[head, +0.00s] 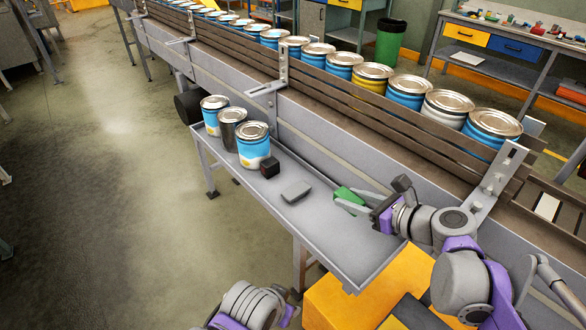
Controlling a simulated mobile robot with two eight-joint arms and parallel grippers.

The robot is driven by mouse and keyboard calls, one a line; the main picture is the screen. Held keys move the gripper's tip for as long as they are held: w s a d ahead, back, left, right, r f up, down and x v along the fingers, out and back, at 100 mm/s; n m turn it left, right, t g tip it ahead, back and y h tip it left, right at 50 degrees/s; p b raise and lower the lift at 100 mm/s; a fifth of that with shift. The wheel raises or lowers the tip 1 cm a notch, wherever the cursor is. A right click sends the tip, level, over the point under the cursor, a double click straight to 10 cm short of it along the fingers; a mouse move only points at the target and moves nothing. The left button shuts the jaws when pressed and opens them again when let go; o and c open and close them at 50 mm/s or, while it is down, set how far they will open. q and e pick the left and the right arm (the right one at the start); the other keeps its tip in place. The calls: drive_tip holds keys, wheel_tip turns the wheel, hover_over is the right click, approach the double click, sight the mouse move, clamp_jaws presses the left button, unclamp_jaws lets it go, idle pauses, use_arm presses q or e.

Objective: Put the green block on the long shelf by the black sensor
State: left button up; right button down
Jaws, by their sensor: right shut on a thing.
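The green block (345,194) is between the fingers of my right gripper (350,202), which is shut on it. They are over the right part of the long grey shelf (357,262) beside the conveyor. I cannot tell whether the block touches the shelf. A small black box (270,167), which looks like the black sensor, sits on the shelf further left, next to the cans. Part of my left arm shows at the bottom edge, but its gripper is out of view.
Three cans (252,145) stand at the shelf's left end. A flat grey piece (296,192) lies between the black box and the green block. The conveyor (340,118) with a row of paint cans runs behind. The shelf's right front is clear.

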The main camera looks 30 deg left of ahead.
hover_over(345, 234)
wheel_tip(345, 234, down, 6)
drive_tip(key=shift+s+r, duration=0.1)
drive_tip(key=shift+r, duration=0.05)
drive_tip(key=shift+f+b, duration=0.35)
drive_tip(key=shift+f, duration=1.7)
drive_tip(key=shift+f, duration=0.15)
drive_tip(key=shift+c, duration=2.2)
unclamp_jaws()
drive_tip(key=shift+d+r, duration=0.1)
drive_tip(key=shift+r, duration=0.2)
drive_tip(key=v, duration=1.1)
drive_tip(key=shift+s+d, duration=0.1)
drive_tip(key=shift+d, duration=0.25)
